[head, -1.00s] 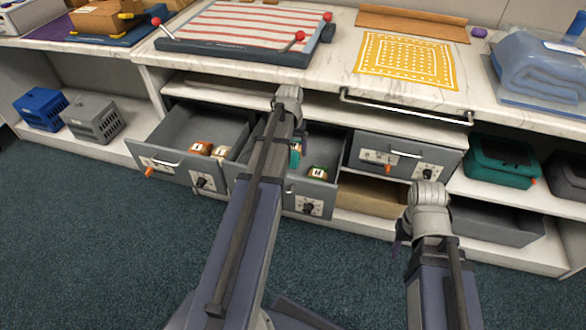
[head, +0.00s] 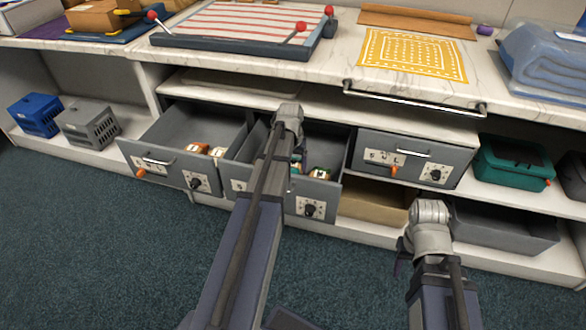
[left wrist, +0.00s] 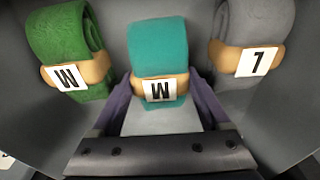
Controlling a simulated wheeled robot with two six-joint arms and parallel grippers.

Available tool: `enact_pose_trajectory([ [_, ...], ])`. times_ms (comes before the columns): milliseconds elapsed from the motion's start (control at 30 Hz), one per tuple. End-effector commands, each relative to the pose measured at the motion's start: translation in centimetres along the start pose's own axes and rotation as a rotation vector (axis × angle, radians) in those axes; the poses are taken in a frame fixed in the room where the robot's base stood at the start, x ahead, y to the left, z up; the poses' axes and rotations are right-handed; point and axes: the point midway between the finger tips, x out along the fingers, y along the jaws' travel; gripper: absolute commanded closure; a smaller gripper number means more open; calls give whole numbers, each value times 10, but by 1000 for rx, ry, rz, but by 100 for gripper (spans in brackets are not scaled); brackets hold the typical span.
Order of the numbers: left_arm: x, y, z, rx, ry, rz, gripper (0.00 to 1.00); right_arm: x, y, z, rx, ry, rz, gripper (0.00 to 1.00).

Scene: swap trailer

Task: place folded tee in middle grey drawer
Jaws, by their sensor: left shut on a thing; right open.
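The middle grey drawer (head: 318,195) is pulled open, partly hidden behind my left arm. In the left wrist view a folded teal tee (left wrist: 158,45), rolled with a tan band and a letter label, is between the fingers of my left gripper (left wrist: 160,82), which is shut on it. The tee is in the drawer, between a green roll (left wrist: 65,40) and a grey roll (left wrist: 255,22). In the head view my left gripper is hidden behind its own wrist, over the middle drawer. My right gripper (head: 402,256) is open, low before the shelves, its fingers mostly hidden.
The left grey drawer (head: 165,172) stands open with banded rolls inside. The right grey drawer (head: 400,160) is shut. Above is a marble counter (head: 340,60) with a striped board (head: 245,22) and a yellow printed cloth (head: 410,52). A teal case (head: 512,165) sits on the right shelf.

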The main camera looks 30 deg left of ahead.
Motion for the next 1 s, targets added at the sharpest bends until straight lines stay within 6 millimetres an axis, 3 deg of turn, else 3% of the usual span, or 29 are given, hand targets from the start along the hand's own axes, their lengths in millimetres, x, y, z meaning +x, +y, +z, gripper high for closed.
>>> enact_pose_trajectory([
  [267,3,0,0,0,0,0,84,3,0,0,0,0,0,50],
  [300,2,0,0,0,0,0,17,2,0,0,0,0,0,50],
  [433,2,0,0,0,0,0,3,2,0,0,0,0,0,50],
  [767,0,0,0,0,0,0,0,0,0,0,0,0,0,50],
  [1000,-14,0,0,0,0,0,0,-14,2,1,2,-1,1,50],
])
